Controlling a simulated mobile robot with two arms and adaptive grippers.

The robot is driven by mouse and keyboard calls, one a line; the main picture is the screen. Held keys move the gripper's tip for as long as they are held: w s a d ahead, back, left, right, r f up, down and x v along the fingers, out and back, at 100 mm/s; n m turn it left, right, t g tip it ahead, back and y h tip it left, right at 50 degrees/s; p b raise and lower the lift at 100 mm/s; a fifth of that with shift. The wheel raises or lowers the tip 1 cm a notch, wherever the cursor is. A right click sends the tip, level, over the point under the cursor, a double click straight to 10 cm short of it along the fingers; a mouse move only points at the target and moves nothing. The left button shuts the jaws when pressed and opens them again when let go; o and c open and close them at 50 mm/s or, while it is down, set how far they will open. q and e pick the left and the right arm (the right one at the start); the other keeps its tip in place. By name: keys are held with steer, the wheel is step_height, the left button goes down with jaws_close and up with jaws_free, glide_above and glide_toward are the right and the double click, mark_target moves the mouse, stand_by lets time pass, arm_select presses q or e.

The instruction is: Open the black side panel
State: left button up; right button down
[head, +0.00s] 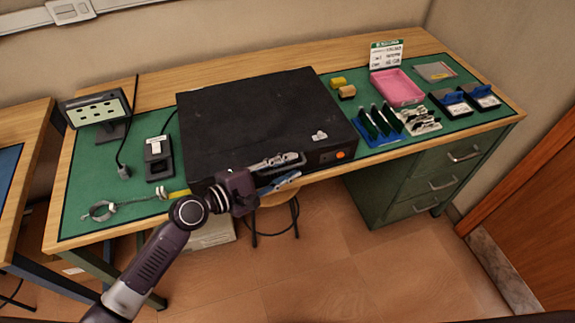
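A large black case (255,105) stands on the green mat of the workbench, with a flat dark top and a narrow front face (320,158). An orange button (340,155) shows at the right of that face. I cannot make out which part is the black side panel as a separate piece. My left gripper (295,168) is in front of the case's front face, its fingers pointing right and spread apart, with nothing seen between them. It hides part of the front face, and I cannot tell whether it touches the case. My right gripper is not in view.
Left of the case are a small panel on a stand (97,108), a black holder (158,158) and a metal ring (100,211). Right of it are yellow blocks (346,91), a blue rack (380,139) and a pink tray (399,88). Green drawers (440,175) stand below.

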arm_select(q)
jaws_close()
stand_by(0.3)
